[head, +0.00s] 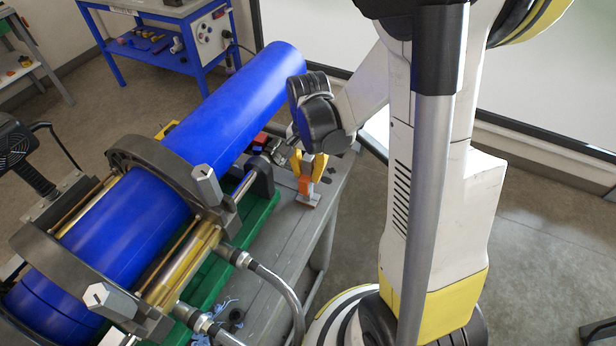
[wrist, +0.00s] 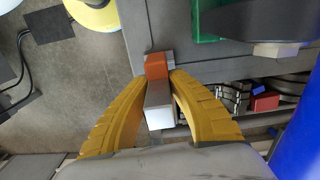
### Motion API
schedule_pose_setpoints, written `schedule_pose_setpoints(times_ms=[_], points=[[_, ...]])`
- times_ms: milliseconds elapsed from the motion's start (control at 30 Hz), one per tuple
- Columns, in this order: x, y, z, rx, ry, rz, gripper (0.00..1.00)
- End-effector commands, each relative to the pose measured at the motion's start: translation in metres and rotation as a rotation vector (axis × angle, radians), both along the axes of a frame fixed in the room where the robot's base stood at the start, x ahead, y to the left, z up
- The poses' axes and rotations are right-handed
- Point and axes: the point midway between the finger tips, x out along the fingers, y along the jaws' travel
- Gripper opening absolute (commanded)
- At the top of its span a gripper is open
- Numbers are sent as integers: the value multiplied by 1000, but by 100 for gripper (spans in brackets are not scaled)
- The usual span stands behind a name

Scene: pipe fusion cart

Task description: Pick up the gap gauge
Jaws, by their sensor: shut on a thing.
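The gap gauge (wrist: 158,108) is a light grey metal block with an orange part, seen in the wrist view between the yellow fingers. In the head view its orange part (head: 304,185) shows below the fingers, with a pale metal foot at the bottom. My gripper (head: 310,175) points down over the right edge of the grey cart top (head: 328,188). Its two yellow fingers, also in the wrist view (wrist: 160,78), are shut on the gauge from both sides. The gauge looks upright. I cannot tell whether its foot touches the cart top.
A big blue pipe (head: 240,98) lies in the dark clamp rings (head: 150,152) left of my gripper. A green tray (head: 262,222) and a grey hose (head: 282,288) are close by. A blue-framed table (head: 150,20) stands behind. Open floor lies right of the cart.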

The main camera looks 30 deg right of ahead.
Motion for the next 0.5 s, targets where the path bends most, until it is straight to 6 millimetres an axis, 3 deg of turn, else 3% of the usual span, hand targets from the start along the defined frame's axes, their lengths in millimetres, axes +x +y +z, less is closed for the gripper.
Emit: schedule_pose_setpoints(times_ms=[267, 500], points=[[0, 0, 43, 0, 0, 0, 0], [-56, -12, 74, 0, 0, -4, 0]])
